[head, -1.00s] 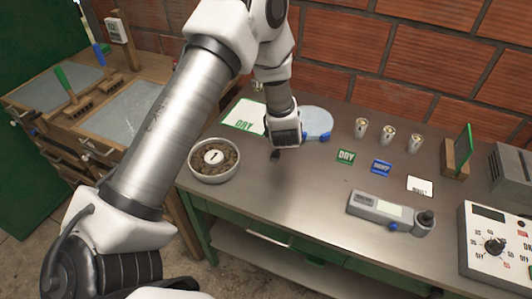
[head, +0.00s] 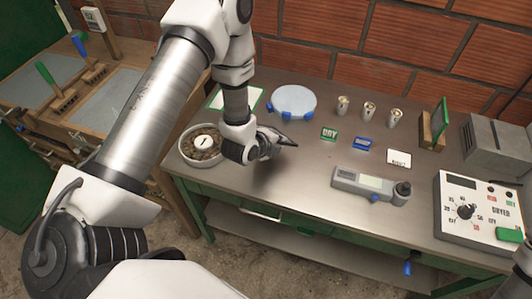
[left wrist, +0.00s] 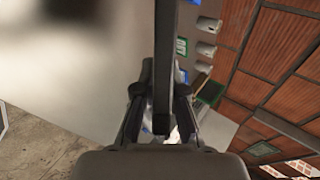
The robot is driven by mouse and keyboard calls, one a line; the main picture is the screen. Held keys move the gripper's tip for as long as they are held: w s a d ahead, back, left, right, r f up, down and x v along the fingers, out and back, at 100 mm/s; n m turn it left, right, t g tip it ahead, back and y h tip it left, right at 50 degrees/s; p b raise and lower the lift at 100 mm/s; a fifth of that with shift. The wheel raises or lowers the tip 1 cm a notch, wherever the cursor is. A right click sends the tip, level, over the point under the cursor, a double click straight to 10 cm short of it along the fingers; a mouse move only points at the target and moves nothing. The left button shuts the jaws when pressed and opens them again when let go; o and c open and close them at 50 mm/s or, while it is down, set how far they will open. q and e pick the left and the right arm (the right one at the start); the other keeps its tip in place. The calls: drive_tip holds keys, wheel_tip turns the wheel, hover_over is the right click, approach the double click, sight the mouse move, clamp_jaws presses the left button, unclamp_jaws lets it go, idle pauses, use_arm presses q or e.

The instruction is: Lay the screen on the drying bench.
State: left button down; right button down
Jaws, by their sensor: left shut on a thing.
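My left gripper (head: 275,146) hangs over the left part of the metal table, to the right of the bowl of beans. It is shut on a thin dark bar-like thing. In the left wrist view this dark bar (left wrist: 164,70) stands between the two fingers and runs to the top edge; what it is cannot be told. Flat grey panels (head: 115,92) are set in a wooden bench (head: 83,131) at the left, partly hidden by my left arm. I cannot tell whether one is the screen. My right gripper is not in view.
On the metal table (head: 290,200) stand a bowl of beans (head: 188,160), a pale blue disc (head: 294,100), several small cups (head: 368,111), a grey meter (head: 364,184) and a dial box (head: 470,205). Bare table lies right of my gripper. A brick wall stands behind.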

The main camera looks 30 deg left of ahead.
use_arm(q)
wheel_tip(320, 180, down, 6)
drive_tip(key=b, duration=0.3)
drive_tip(key=shift+r, duration=0.1)
drive_tip(key=c, duration=1.4)
unclamp_jaws()
drive_tip(key=shift+r, duration=0.1)
